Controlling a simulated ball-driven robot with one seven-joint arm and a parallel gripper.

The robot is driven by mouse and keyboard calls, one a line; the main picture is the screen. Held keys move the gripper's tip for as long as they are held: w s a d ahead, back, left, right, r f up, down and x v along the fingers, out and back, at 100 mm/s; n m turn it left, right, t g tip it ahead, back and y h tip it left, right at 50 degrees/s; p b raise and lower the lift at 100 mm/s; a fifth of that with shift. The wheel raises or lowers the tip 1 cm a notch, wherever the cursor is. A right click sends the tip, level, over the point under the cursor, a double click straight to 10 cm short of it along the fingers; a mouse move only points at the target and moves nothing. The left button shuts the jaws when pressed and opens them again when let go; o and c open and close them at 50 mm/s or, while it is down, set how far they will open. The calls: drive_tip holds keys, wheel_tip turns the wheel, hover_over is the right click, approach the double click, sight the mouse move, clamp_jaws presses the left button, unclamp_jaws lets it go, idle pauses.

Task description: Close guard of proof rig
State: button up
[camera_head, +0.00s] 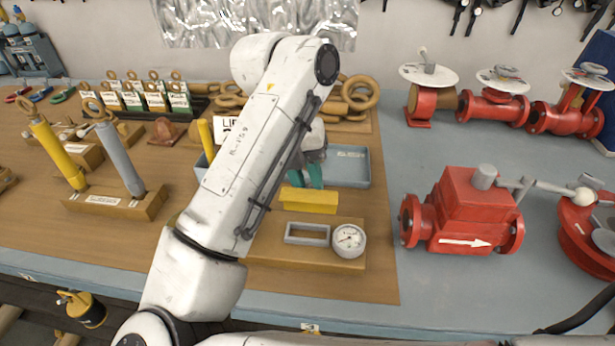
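The proof rig (280,252) is a low wooden-brown base on the bench, just right of my arm. A round white-faced gauge (348,241) and a grey rectangular frame (307,234) sit on it. A yellow guard (310,201) stands raised along the rig's back side, behind the grey frame. My gripper (306,175) has teal fingers and points down just behind and above the yellow guard. The fingers look a little apart, with nothing visible between them. Whether they touch the guard cannot be told. My arm hides the rig's left part.
A grey-blue tray (348,167) lies behind the gripper, with chain links and rings (350,93) farther back. Yellow and grey cylinders stand on wooden blocks at left. Red valves (463,215) stand at right. The bench right of the rig is clear up to the nearest valve.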

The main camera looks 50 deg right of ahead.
clamp_jaws()
